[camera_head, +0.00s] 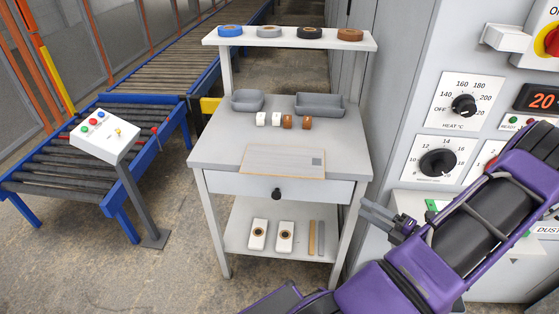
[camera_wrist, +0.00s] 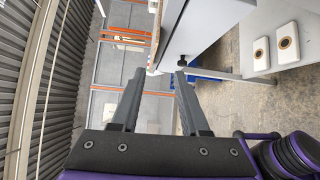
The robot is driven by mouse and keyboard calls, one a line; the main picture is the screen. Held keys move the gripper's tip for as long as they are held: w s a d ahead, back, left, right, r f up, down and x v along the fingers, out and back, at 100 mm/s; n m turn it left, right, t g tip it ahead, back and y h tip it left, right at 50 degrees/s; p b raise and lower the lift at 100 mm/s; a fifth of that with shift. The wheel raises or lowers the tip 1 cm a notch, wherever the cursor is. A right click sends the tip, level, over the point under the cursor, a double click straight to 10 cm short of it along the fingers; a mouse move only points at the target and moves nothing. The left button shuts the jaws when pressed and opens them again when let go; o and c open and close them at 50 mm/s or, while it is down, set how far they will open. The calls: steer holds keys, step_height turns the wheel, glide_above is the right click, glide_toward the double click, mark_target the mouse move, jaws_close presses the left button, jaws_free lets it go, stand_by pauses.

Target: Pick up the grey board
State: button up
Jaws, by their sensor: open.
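The grey board (camera_head: 275,162) lies flat on the worktable (camera_head: 215,150), near its front edge above the drawer. It is a thin, pale rectangle with a small darker square at its right end. My gripper (camera_head: 372,213) is to the right of the table's front right corner, lower than the tabletop and apart from the board. In the wrist view my gripper (camera_wrist: 160,76) has its two fingers spread with nothing between them.
Behind the board stand two grey bins (camera_head: 320,105) and several small white and brown blocks (camera_head: 287,121). A shelf (camera_head: 260,40) with tape rolls is above. A drawer knob (camera_head: 277,194) sticks out in front. A control cabinet (camera_head: 410,100) is at right, a roller conveyor (camera_head: 60,165) at left.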

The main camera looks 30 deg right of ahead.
steer(key=shift+m+t+h, duration=0.4)
steer(key=shift+m+h, duration=0.2)
steer(key=shift+m, duration=0.2)
steer(key=w, duration=0.5)
steer(key=w+a, duration=0.1)
steer(key=w, duration=1)
steer(key=shift+w+a, duration=0.25)
steer(key=shift+w, duration=0.15)
steer(key=shift+c, duration=0.3)
jaws_close()
